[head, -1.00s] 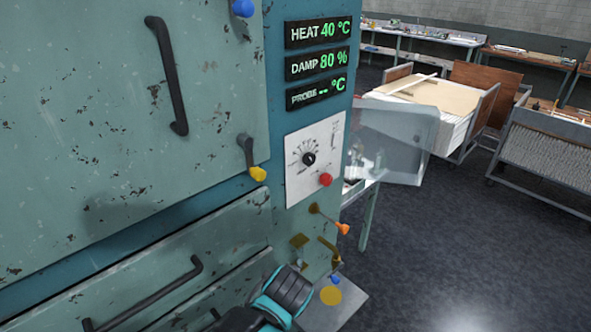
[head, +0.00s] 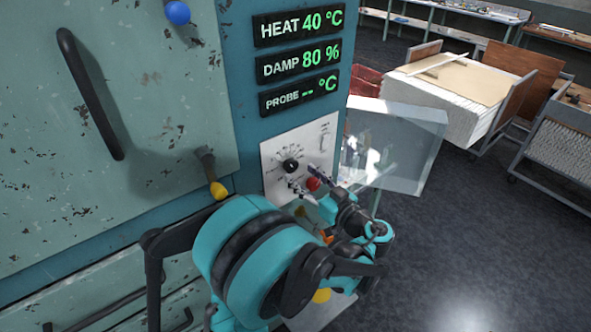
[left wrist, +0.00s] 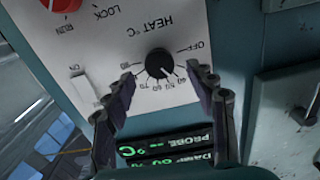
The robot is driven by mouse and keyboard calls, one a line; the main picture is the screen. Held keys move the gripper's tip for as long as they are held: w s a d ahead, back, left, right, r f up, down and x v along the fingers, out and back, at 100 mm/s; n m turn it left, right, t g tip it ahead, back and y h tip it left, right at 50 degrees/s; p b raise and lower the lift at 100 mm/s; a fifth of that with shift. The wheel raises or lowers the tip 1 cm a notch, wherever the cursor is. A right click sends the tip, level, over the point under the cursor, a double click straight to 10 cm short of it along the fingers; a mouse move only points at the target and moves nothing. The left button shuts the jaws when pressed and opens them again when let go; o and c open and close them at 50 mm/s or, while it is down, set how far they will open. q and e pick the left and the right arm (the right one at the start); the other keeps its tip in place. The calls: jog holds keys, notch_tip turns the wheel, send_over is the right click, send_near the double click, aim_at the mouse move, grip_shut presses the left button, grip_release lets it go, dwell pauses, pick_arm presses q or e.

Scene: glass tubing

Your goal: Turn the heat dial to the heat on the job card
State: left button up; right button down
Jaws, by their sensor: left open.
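The heat dial (head: 291,165) is a black round knob on a white panel (head: 270,158) below the displays. In the left wrist view the dial (left wrist: 158,62) appears upside down, its marks running from OFF through 30 and upward; its pointer appears to be near 40. The heat display (head: 300,25) reads 40 °C. I see no job card.
A red knob (head: 313,184) is close to my left fingers; it also shows by LOCK and RUN in the left wrist view (left wrist: 60,4). A white switch (left wrist: 84,86) is on the panel. A yellow-tipped handle (head: 217,190) sticks out left. A clear sheet (head: 400,145) stands right.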

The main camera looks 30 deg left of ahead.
aim_at(293, 168)
pick_arm(q)
jog(key=shift+x, duration=1.95)
jog(key=c, duration=1.2)
jog(key=shift+o, duration=0.2)
jog(key=shift+m, duration=0.3)
jog(key=m+b, duration=0.1)
jog(key=m, duration=0.3)
jog(key=shift+m+b, duration=0.65)
jog(key=shift+m, duration=1.95)
